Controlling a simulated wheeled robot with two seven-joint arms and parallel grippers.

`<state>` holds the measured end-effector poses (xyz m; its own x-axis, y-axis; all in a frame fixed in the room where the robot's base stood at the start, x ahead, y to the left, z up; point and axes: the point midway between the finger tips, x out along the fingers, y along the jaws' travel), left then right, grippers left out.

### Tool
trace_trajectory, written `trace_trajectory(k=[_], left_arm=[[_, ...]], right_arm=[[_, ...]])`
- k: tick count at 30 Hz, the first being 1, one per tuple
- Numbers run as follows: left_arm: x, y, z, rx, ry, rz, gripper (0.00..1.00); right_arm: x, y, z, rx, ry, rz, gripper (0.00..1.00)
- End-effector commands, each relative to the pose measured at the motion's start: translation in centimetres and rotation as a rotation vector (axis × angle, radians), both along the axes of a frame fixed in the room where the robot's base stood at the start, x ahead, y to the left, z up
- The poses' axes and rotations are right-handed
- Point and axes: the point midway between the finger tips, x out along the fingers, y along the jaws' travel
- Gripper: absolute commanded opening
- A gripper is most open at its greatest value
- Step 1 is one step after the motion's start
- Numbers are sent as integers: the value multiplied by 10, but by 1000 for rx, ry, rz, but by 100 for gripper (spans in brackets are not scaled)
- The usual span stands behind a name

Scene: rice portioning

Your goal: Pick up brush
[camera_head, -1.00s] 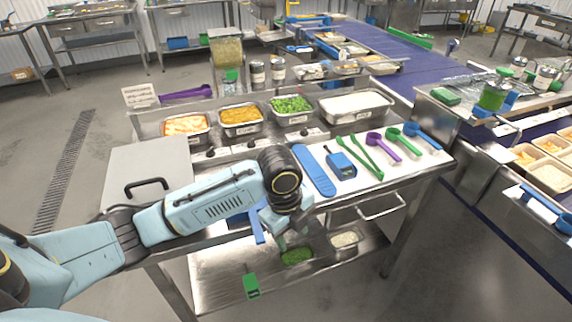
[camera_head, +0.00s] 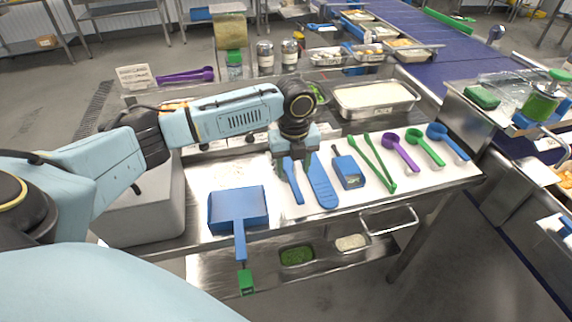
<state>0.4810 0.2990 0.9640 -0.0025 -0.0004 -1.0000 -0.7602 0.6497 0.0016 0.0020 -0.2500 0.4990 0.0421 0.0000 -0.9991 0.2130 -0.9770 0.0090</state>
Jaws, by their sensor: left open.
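A narrow blue tool (camera_head: 294,186), which looks like the brush, lies on the white counter with its long axis running toward the front edge. My left gripper (camera_head: 294,168) is open, pointing down over the far end of this tool. The fingers appear on either side of it; whether they touch it I cannot tell. The far end is partly hidden by the gripper. My right gripper is not in view.
A blue dustpan (camera_head: 237,206) lies left, its handle over the front edge. A wide blue paddle (camera_head: 322,184) lies close to the right, then a blue device (camera_head: 348,172), green tongs (camera_head: 372,163) and scoops. Food pans stand behind.

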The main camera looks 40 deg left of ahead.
Motion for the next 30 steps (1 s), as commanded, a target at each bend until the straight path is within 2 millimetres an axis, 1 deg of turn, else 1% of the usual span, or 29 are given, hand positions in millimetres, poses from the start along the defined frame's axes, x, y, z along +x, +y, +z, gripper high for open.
trace_trajectory(k=[2, 5, 7, 9, 11, 13, 16, 19, 24, 26, 30], left_arm=[[0, 0, -8, 0, -1, 0, 49], [0, 0, -13, 2, -1, 1, 49], [0, 0, -19, 1, -1, 1, 49], [0, 0, -30, 1, 2, 1, 49], [0, -1, -40, 0, 1, 0, 49], [0, -1, -50, 0, 0, 0, 49], [0, -1, -60, 2, -1, 0, 49], [0, 0, -64, 1, -2, 0, 49], [0, 0, -63, 1, -2, 0, 49], [0, 0, -63, 1, -2, 0, 43], [0, -1, -63, 1, -2, 0, 24]], right_arm=[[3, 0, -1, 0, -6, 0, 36], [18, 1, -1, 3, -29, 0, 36], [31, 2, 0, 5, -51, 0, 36], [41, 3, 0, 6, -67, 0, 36], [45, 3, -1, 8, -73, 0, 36], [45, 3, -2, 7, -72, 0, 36], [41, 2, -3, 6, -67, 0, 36], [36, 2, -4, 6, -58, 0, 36], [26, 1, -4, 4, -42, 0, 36], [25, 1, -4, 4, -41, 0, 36], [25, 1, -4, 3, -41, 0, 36]])
